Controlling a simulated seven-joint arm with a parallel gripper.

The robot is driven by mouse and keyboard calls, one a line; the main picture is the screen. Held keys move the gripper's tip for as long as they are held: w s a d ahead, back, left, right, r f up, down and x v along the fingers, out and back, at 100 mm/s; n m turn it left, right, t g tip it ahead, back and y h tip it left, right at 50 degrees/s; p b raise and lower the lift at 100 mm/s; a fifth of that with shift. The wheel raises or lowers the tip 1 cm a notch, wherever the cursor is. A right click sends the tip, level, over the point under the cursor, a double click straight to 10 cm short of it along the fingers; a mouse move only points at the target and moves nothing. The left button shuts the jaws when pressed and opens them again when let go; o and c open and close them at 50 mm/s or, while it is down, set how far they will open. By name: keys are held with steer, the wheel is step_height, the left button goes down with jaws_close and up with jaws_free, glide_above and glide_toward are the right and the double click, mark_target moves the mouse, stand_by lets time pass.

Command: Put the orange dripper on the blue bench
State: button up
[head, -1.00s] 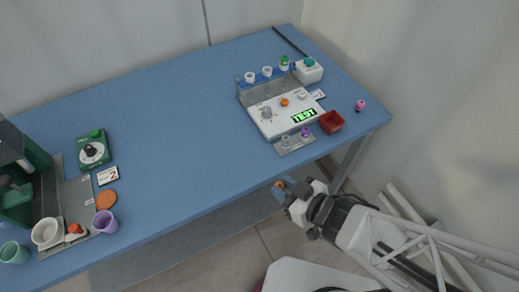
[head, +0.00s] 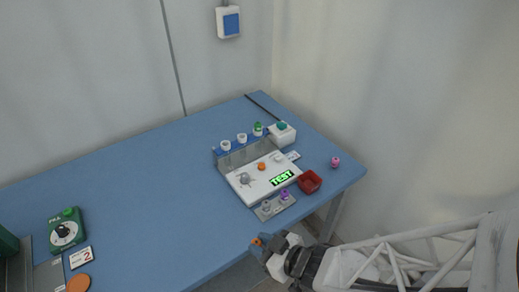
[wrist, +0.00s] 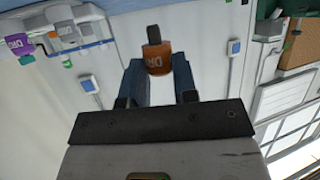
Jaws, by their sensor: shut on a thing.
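My gripper (head: 268,247) is shut on the orange dripper (wrist: 156,58). In the wrist view the dripper has a dark nozzle and partly visible lettering, and it sits between the two blue fingers. In the head view only a small orange bit of it (head: 256,241) shows at the fingertips. The blue bench (head: 140,180) stretches across the head view. My gripper is by its front edge, below the white test device in the picture. I cannot tell its height against the bench top.
A white test device (head: 255,188) with a TEST display stands on the bench, near a red tray (head: 309,182), a white box (head: 282,136) and a pink item (head: 335,162). A green timer (head: 66,231) and orange disc (head: 79,284) are at left. The bench middle is clear.

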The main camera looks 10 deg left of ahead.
steer(key=w+a, duration=0.2)
steer(key=w, duration=0.1)
steer(key=w+a, duration=0.2)
steer(key=w, duration=0.1)
steer(key=w+a+f, duration=0.1)
steer(key=w+a, duration=0.2)
steer(key=shift+a, duration=0.1)
steer(key=shift+f, duration=0.1)
stand_by(0.3)
steer(key=shift+f, duration=1.7)
steer(key=shift+f, duration=0.1)
steer(key=o, duration=0.9)
steer(key=shift+r, duration=0.2)
steer(key=shift+v, duration=6)
steer(key=shift+s+f, duration=0.1)
